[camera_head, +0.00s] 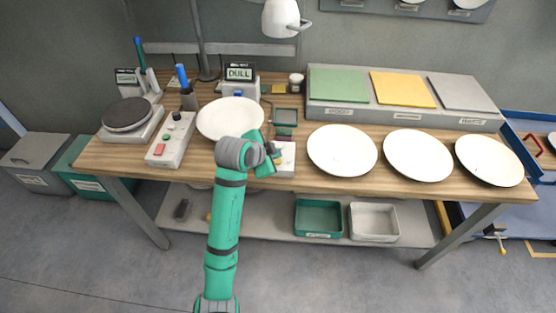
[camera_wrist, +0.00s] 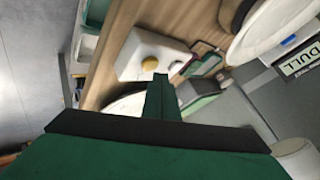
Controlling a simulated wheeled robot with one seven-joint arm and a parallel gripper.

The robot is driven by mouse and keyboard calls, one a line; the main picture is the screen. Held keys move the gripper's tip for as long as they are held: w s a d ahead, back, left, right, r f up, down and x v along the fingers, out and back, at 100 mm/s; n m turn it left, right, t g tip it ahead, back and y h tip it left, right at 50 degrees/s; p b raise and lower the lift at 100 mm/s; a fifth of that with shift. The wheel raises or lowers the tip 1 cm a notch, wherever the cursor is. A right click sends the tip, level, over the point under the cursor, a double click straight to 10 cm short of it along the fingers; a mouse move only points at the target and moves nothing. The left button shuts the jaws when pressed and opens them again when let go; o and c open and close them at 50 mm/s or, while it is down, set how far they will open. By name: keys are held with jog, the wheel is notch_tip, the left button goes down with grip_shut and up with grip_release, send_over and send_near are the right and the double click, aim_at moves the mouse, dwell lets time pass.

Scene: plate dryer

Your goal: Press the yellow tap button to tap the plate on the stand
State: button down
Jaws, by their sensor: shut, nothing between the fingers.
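The yellow tap button (camera_wrist: 152,62) sits on a white box (camera_wrist: 150,50) in the wrist view. My gripper (camera_wrist: 160,78) is shut and empty, and its tip shows just below the button in that picture. I cannot tell whether it touches the button. In the head view the white box (camera_head: 286,166) is partly hidden by my gripper (camera_head: 275,158). The white plate on the stand (camera_head: 228,112) is behind and left of my gripper. Its rim also shows at the upper right of the wrist view (camera_wrist: 285,22). The stand is hidden beneath it.
A display (camera_head: 240,72) behind the plate reads DULL. Three white plates (camera_head: 342,150) lie along the right side of the wooden table. A control box (camera_head: 170,142) with a red button and a round hotplate-like device (camera_head: 128,115) stand at left. Green, yellow and grey pads (camera_head: 403,90) are at the back right.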

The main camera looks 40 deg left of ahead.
jog(key=shift+r, duration=0.15)
jog(key=shift+w+r, duration=0.1)
jog(key=shift+r, duration=0.3)
notch_tip(320, 180, up, 4)
jog(key=shift+r, duration=0.1)
dwell(0.4)
